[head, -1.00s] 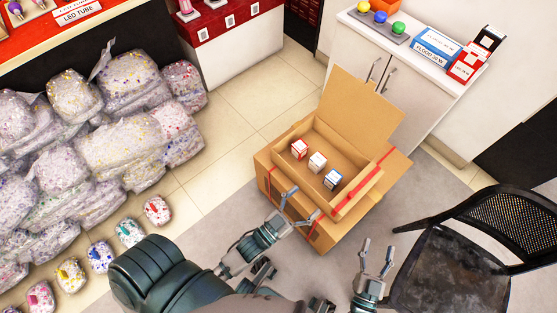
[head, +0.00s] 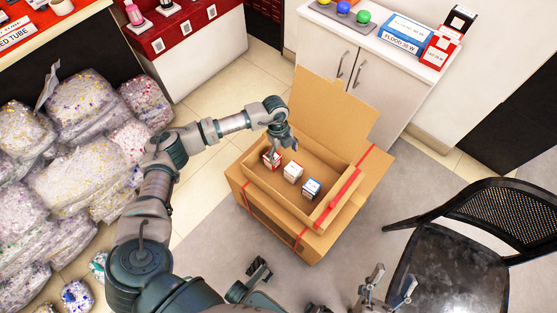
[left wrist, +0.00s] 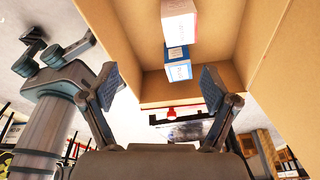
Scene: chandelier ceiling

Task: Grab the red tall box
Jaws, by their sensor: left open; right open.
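A small red-and-white box (head: 269,160) stands in the open cardboard carton (head: 327,215), nearest its left corner. My left gripper (head: 279,141) is just above it and partly covers it. In the left wrist view the left jaws (left wrist: 161,82) are apart, with nothing visibly clasped. Beyond the jaws that view shows a white box with red or pink print (left wrist: 180,25) and a blue-and-white box (left wrist: 178,66). I cannot tell whether the former is the red box. My right gripper (head: 392,284) is open and empty, low in the head view, away from the carton.
A white box (head: 293,171) and a blue-and-white box (head: 312,188) stand beside the red one. The carton's raised flap (head: 335,110) is behind them. Another red box (head: 440,48) is on the white cabinet. A black chair (head: 455,235) stands at right, bagged goods (head: 60,170) at left.

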